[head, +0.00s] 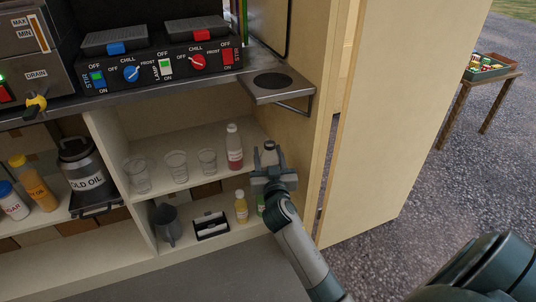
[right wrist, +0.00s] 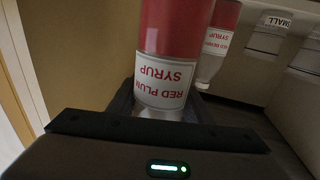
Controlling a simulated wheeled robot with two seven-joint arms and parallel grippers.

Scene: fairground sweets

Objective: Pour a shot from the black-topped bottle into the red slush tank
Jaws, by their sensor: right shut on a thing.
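A bottle with a dark top (head: 269,154) stands at the right end of the upper shelf under the counter. My right gripper (head: 272,174) is shut on it. In the right wrist view this bottle (right wrist: 166,85) shows red contents and a "RED PLUM SYRUP" label, and its cap is out of frame. Above the counter, a dark grey lid with a red tab (head: 196,31) sits behind the red CHILL knob and seems to belong to the red slush tank. The tank's inside is hidden. My left gripper is out of view.
A white-capped red bottle (head: 234,149), labelled red berry syrup in the wrist view (right wrist: 215,45), stands just left. Several clear cups (head: 176,166) line the shelf. A side panel (head: 300,130) is close on the right. A small bracket shelf (head: 275,88) juts out above.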

